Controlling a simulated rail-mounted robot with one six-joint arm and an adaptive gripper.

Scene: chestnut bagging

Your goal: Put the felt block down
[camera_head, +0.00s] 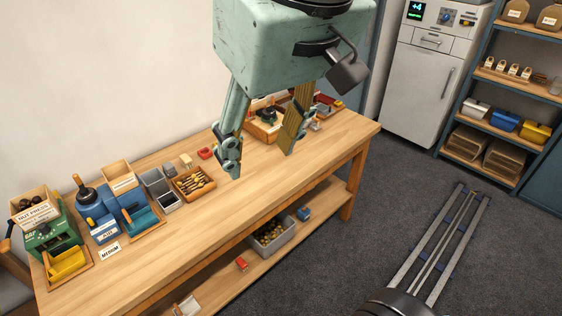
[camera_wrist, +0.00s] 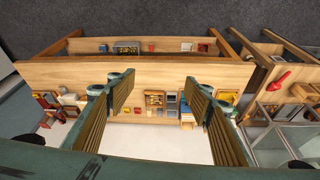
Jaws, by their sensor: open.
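My gripper (camera_head: 260,156) hangs over the workbench (camera_head: 262,195) in the head view, with its two fingers wide apart. In the wrist view my gripper (camera_wrist: 158,90) is also open, and nothing sits between the fingers. No block that I can name for sure as the felt block shows. A small cream block (camera_head: 186,160) and a small red thing (camera_head: 205,153) lie on the bench left of my gripper, apart from it. They are too small to tell their material. Part of the bench behind the fingers is hidden.
A wooden tray of tools (camera_head: 194,183), grey bins (camera_head: 155,182), a blue machine (camera_head: 103,213) and a green nut press (camera_head: 50,232) stand along the left of the bench. A wooden box (camera_head: 262,130) stands behind my gripper. The bench's front strip is clear.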

